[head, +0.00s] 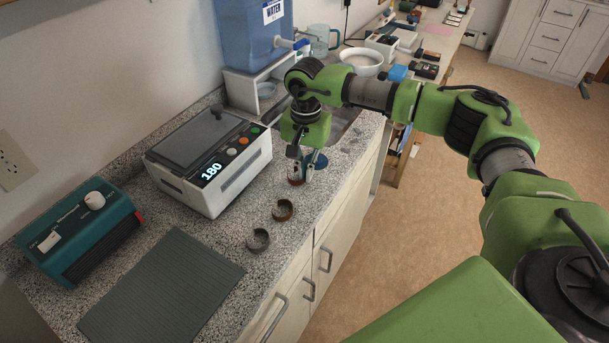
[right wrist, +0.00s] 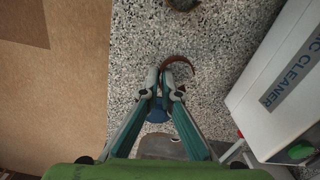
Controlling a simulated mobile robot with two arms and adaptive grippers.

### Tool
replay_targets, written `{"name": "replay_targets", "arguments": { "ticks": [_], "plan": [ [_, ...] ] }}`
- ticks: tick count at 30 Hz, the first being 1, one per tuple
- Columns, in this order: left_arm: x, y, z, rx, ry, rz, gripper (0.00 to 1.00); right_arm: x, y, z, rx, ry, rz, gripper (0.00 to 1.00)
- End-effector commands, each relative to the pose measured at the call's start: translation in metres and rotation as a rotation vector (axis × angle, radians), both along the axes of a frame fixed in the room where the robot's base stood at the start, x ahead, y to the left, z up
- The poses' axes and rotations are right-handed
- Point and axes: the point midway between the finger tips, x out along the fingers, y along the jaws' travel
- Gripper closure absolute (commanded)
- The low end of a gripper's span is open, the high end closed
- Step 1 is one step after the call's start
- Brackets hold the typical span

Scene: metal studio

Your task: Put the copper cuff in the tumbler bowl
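The copper cuff (right wrist: 179,59), an open reddish-brown ring, is on or just above the speckled counter. In the head view the cuff (head: 297,182) shows only as a reddish bit under my right gripper (head: 302,172). In the right wrist view the fingertips of my right gripper (right wrist: 162,80) are close together at the left side of the cuff and appear shut on its wall. A white round bowl (head: 362,58) stands farther back along the counter; it looks like the tumbler bowl. My left gripper is not in view.
A bronze cuff (head: 283,210) and a grey cuff (head: 258,240) lie nearer on the counter. The white cleaner (head: 215,155) reading 180 stands left of the gripper. A blue round thing (right wrist: 157,112) lies behind the fingers. The blue water jug (head: 250,40) and a sink are farther back.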

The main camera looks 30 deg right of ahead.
Motion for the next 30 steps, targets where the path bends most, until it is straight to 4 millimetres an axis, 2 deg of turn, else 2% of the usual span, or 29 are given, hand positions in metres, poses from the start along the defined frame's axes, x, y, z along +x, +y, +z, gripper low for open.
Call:
{"name": "replay_targets", "arguments": {
  "ticks": [4,13,21,30],
  "plan": [
    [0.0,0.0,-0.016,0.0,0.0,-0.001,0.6,0.002,0.0,0.019,0.001,-0.007,0.001,1.0],
    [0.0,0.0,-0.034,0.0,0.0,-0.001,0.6,-0.045,-0.023,0.078,-0.001,-0.007,-0.001,1.0],
    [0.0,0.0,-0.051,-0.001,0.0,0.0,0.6,-0.097,-0.048,0.103,0.0,-0.003,-0.002,1.0],
    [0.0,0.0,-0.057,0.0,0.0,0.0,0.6,-0.123,-0.06,0.118,0.0,-0.001,0.001,1.0]
  ]
}}
